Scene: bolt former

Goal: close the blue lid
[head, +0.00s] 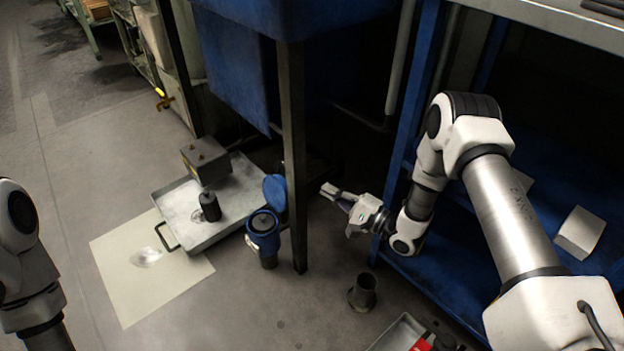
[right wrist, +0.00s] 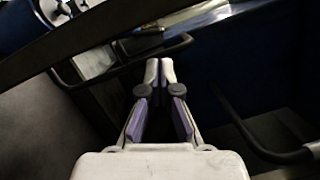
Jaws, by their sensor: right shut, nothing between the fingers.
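The blue lid (head: 275,193) stands raised, close to upright, at the back of a dark canister with a blue rim (head: 263,235). The canister is on the floor beside a metal post. My right gripper (head: 329,190) is to the right of the lid, across the post and apart from both. Its fingers are together and empty, as the right wrist view (right wrist: 160,72) also shows. A blue round shape shows at the top left of the right wrist view, but I cannot tell whether it is the lid. My left gripper is out of view; only part of my left arm shows.
The upright metal post (head: 293,150) stands between the lid and my right gripper. A metal tray (head: 178,196) with a black bottle (head: 210,206) and a box lies to the left. A dark flanged tube (head: 363,293) stands in front. A blue shelf frame is at right.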

